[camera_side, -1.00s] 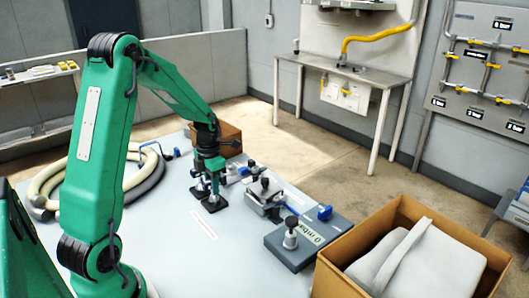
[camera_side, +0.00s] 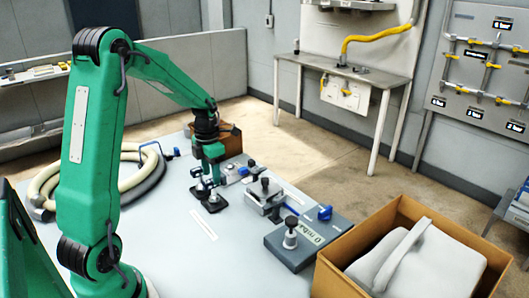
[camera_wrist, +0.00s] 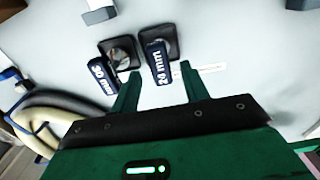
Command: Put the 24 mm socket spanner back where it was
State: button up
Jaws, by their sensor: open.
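The 24 mm socket spanner (camera_wrist: 157,62), with a dark blue face labelled "24 mm", is at a black square stand (camera_wrist: 172,36) in the wrist view. Whether it is fully seated I cannot tell. The 30 mm one (camera_wrist: 103,78) is beside it on the left, at a similar black stand (camera_wrist: 108,46). My gripper (camera_wrist: 161,70) is open, its two green fingers apart on either side of the 24 mm piece's near end; contact is not clear. In the side view my gripper (camera_side: 213,176) hangs just above and behind the two small black stands.
A grey block marked "0 mbar" (camera_side: 308,238) and a metal clamp-like fixture (camera_side: 263,197) stand to the right on the table. A coiled hose (camera_side: 50,185) lies at left. A cardboard box (camera_side: 330,275) is at front right. The table front is clear.

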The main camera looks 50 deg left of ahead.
notch_tip(320, 180, up, 8)
dwell(0.4)
dwell(0.5)
jog(key=s+d+r+m+t, duration=0.2)
jog(key=s+d+m, duration=0.2)
jog(key=d+m, duration=0.3)
jog(key=s+d+r+m+t, duration=0.1)
jog(key=s+d+m, duration=0.4)
jog(key=m, duration=1.2)
jog(key=s+d+r+m+t, duration=0.2)
jog(key=s+d+r+m, duration=0.1)
jog(key=d+m, duration=0.6)
jog(key=s+m, duration=0.1)
jog(key=m, duration=0.2)
jog(key=shift+s+r+t, duration=0.2)
jog(key=shift+r+t, duration=0.1)
jog(key=shift+r, duration=0.1)
